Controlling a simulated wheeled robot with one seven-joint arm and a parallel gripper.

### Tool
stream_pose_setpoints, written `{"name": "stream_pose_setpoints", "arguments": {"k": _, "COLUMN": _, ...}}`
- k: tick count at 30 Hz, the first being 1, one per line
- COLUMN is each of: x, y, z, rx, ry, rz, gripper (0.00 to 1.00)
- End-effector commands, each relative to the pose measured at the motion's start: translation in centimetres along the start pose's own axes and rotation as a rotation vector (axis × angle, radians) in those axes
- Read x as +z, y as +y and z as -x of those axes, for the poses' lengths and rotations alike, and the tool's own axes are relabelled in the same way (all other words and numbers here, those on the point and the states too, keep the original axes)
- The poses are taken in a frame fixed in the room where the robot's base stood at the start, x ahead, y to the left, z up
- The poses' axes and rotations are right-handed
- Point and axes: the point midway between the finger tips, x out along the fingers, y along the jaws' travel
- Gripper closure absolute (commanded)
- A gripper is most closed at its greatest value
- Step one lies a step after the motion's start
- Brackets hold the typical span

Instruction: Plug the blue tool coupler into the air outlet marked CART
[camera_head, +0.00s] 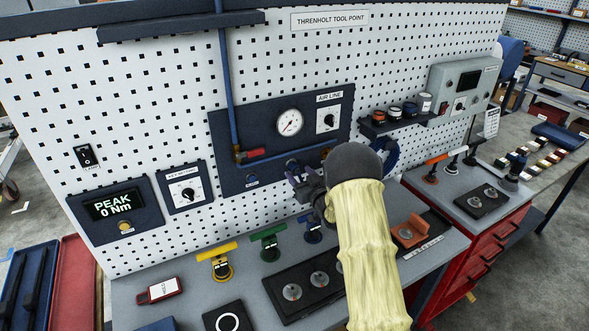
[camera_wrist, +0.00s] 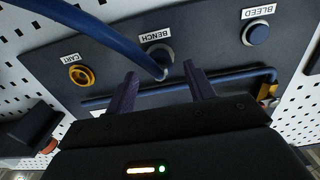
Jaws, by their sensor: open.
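The air outlet marked CART (camera_wrist: 80,75) has an orange-yellow ring and an open centre, at left in the wrist view, where the panel appears upside down. The outlet marked BENCH (camera_wrist: 167,50) has a grey ring near the top centre. A blue hose (camera_wrist: 105,37) runs from the upper left to the front of BENCH. I cannot make out the tool coupler apart from the hose, nor whether it is seated. My gripper (camera_wrist: 160,72) is open, its purple fingers on either side of the hose end. In the head view my gripper (camera_head: 298,181) is close to the panel.
The dark air panel (camera_head: 232,143) carries a gauge (camera_head: 289,122), AIR LINE knob (camera_head: 328,120) and blue pipe (camera_head: 280,154). The BLEED button (camera_wrist: 258,33) is right of BENCH in the wrist view. Yellow (camera_head: 217,252) and green (camera_head: 268,238) T-handled tools stand on the bench below.

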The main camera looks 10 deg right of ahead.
Motion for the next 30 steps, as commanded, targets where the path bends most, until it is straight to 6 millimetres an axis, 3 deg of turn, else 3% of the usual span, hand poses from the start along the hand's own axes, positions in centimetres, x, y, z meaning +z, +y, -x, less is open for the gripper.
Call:
{"name": "stream_pose_setpoints", "arguments": {"k": 9, "x": 0.2, "y": 0.1, "z": -2.6, "rx": 0.001, "ry": 0.001, "rz": 0.0, "gripper": 0.46}}
{"name": "stream_pose_setpoints", "arguments": {"k": 30, "x": 0.2, "y": 0.1, "z": -2.7, "rx": 0.002, "ry": 0.0, "rz": 0.0, "gripper": 0.46}}
